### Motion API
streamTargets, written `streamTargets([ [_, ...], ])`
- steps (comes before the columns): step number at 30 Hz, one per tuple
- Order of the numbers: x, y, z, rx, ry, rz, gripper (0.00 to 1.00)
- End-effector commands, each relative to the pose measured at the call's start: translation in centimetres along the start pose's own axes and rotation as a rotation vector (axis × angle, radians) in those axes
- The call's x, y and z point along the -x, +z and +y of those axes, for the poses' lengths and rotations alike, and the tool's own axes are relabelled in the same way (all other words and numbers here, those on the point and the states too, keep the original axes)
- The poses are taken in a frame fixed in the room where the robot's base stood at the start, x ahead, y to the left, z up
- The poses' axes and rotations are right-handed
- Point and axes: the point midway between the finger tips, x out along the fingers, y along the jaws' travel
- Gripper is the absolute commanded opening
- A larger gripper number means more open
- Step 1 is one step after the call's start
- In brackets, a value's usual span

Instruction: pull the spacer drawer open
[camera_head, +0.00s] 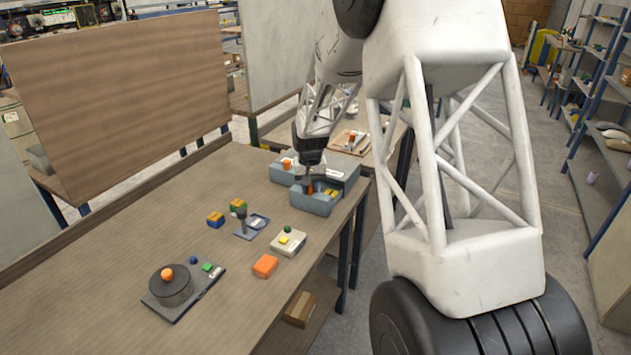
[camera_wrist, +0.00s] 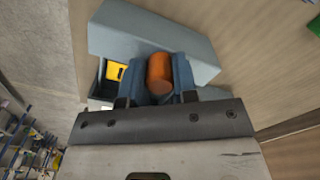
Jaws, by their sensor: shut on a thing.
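The grey-blue drawer unit (camera_head: 345,164) sits at the table's far right end. A lower grey-blue part (camera_head: 318,207), apparently the drawer, juts out in front of it. My gripper (camera_head: 309,186) points down there, shut on an orange knob. In the wrist view my gripper (camera_wrist: 159,80) has its blue fingers on both sides of the upright orange cylindrical knob (camera_wrist: 159,72). A dark compartment with a yellow piece (camera_wrist: 116,71) shows at left. How far the drawer stands out is partly hidden by my gripper.
A second orange knob (camera_head: 287,163) stands on the unit's left. Several small coloured blocks, an orange block (camera_head: 265,265) and a round dark fixture (camera_head: 171,287) lie nearer on the table (camera_head: 110,265). The table's right edge runs close to the drawer.

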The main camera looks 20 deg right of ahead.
Motion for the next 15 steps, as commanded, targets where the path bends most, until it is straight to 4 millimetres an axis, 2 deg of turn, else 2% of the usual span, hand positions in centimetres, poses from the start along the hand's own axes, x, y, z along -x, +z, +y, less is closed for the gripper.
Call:
streamTargets([
  [6,0.2,2.1,-1.5,0.001,-0.001,0.002,0.0],
  [15,0.1,2.6,-1.8,0.0,-0.001,0.003,0.0],
])
